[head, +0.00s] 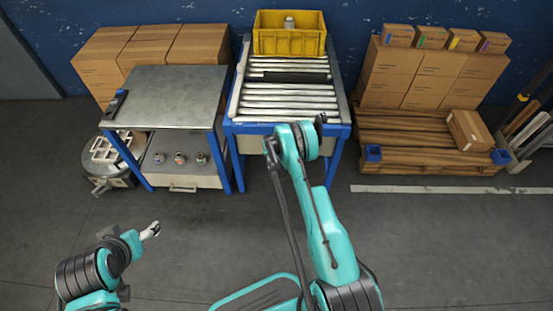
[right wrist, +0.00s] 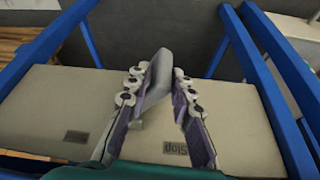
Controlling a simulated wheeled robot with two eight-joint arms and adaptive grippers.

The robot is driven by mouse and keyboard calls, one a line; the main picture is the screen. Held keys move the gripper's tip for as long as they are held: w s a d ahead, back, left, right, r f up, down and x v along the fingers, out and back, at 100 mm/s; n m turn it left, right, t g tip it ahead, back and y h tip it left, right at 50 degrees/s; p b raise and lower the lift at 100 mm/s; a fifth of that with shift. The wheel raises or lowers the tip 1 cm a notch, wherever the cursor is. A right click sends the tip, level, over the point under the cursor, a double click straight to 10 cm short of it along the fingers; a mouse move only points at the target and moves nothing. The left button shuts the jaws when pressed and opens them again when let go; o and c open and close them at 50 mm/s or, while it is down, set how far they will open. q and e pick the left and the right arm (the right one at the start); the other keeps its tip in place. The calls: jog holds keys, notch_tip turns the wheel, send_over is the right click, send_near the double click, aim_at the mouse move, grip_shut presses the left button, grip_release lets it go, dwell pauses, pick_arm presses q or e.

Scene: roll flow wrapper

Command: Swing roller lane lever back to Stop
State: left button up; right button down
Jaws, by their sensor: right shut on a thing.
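The grey lever (right wrist: 157,82) stands between the fingers of my right gripper (right wrist: 160,74), which is shut on it. In the right wrist view the lever is tilted, its broad end toward the top. Its pivot is not clearly visible. The pale front panel (right wrist: 235,115) behind it bears an upside-down Stop label (right wrist: 175,149) at the lower right and another, unreadable label (right wrist: 76,136) at the left. In the head view my right arm covers the lever and reaches the front of the roller lane (head: 290,103). My left gripper (head: 153,230) is low at the left, away from everything; its fingers are too small to judge.
A yellow crate (head: 289,42) stands at the lane's far end. A grey-topped table (head: 170,95) is left of the lane. A wooden pallet (head: 400,140) with cartons is at the right. Blue legs (right wrist: 275,60) flank my right gripper. The floor in front is clear.

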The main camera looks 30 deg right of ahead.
jog(key=shift+w+a, duration=0.1)
jog(key=shift+w, duration=0.15)
jog(key=c, duration=1.4)
grip_release()
jog(key=shift+c, duration=0.2)
jog(key=v, duration=1.2)
